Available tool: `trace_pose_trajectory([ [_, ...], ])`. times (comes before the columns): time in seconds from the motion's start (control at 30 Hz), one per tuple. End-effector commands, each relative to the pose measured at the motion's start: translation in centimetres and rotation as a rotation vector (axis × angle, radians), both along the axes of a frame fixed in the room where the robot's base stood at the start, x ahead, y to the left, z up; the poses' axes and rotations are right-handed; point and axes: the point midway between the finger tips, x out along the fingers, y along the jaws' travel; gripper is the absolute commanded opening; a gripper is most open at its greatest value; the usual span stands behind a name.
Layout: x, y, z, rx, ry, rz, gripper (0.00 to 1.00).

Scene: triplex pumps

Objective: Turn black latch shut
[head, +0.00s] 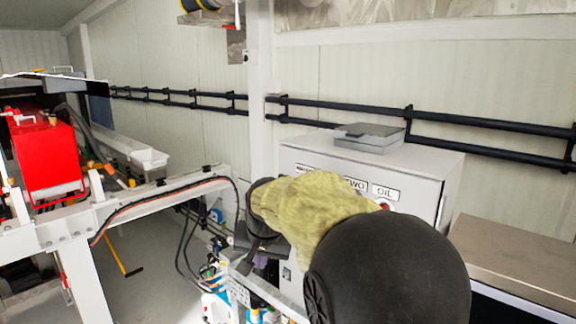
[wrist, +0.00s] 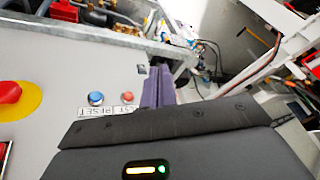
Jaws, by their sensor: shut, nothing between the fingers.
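My gripper (wrist: 160,80) has its purple fingers together, with nothing between them, close to the edge of the grey cabinet face (wrist: 50,60) in the wrist view. A small dark square fitting (wrist: 141,69) sits on that face just left of the fingertips; it may be the black latch, but it is too small to tell how it is turned. The fingers look apart from it. In the head view the cabinet (head: 420,180) stands behind my arm, which hides most of its front. A small dark fitting (head: 286,273) shows low on its front.
A blue button (wrist: 96,98), a red button (wrist: 127,97) and a red emergency stop (wrist: 10,92) on yellow are on the panel near my gripper. A grey box (head: 368,137) lies on the cabinet. A white frame (head: 150,200) with cables stands left; bare floor lies below.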

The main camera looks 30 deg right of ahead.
Motion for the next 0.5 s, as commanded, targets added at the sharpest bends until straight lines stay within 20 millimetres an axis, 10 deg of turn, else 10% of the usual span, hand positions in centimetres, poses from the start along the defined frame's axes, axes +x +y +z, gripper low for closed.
trace_pose_trajectory([
  [0.3, 2.7, -7.0, 17.5, 0.097, -0.173, -0.347, 0.0],
  [0.5, 2.2, -9.0, 22.8, 0.135, -0.23, -0.457, 0.0],
])
